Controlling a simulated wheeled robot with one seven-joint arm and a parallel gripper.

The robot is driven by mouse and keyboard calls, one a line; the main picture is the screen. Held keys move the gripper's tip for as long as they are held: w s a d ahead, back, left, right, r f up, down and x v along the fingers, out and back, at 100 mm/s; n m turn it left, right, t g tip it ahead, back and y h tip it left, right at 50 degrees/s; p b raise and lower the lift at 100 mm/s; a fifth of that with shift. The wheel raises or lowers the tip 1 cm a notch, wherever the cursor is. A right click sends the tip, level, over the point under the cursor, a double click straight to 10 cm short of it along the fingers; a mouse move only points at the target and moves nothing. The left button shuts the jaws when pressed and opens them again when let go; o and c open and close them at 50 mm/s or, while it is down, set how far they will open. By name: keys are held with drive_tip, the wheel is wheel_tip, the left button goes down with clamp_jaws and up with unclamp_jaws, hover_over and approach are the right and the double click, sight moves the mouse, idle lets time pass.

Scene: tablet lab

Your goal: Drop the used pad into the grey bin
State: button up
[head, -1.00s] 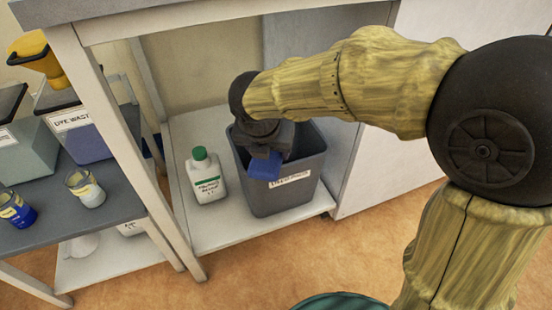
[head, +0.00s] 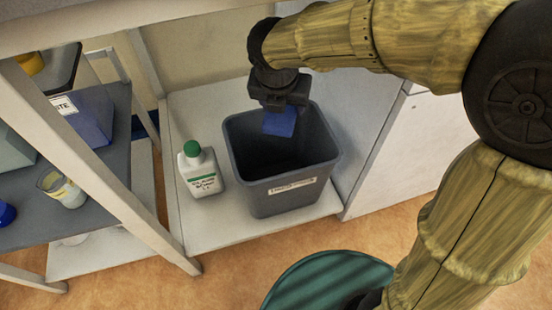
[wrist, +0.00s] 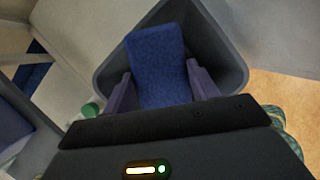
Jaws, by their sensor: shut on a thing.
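The used pad is a blue, flat piece (head: 280,122) held at the mouth of the bin. It also shows in the wrist view (wrist: 158,62), between my two fingers. My gripper (head: 279,106) is shut on the pad and points down over the back part of the bin's opening. The grey bin (head: 285,195) stands upright on the white shelf, with a white label on its front. In the wrist view the bin's rim (wrist: 240,62) surrounds the pad. The bin's floor is dark and its contents cannot be made out.
A white bottle with a green cap (head: 199,172) stands just left of the bin on the shelf (head: 200,232). A cabinet post (head: 95,160) and a grey side table with a beaker (head: 62,190) are further left. A white cabinet side (head: 410,150) is at the right.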

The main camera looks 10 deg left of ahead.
drive_tip(key=shift+w, duration=0.1)
idle(0.3)
wheel_tip(320, 180, down, 2)
drive_tip(key=b, duration=0.2)
drive_tip(key=shift+w+f+b, duration=0.15)
drive_tip(key=shift+f+b, duration=0.05)
drive_tip(key=shift+b, duration=0.2)
drive_tip(key=f+b, duration=0.2)
drive_tip(key=b, duration=0.1)
drive_tip(key=f+b, duration=0.1)
drive_tip(key=shift+s+f+b, duration=0.25)
drive_tip(key=shift+f+b, duration=0.05)
drive_tip(key=o, duration=1.1)
drive_tip(key=shift+w, duration=0.1)
drive_tip(key=shift+r, duration=0.1)
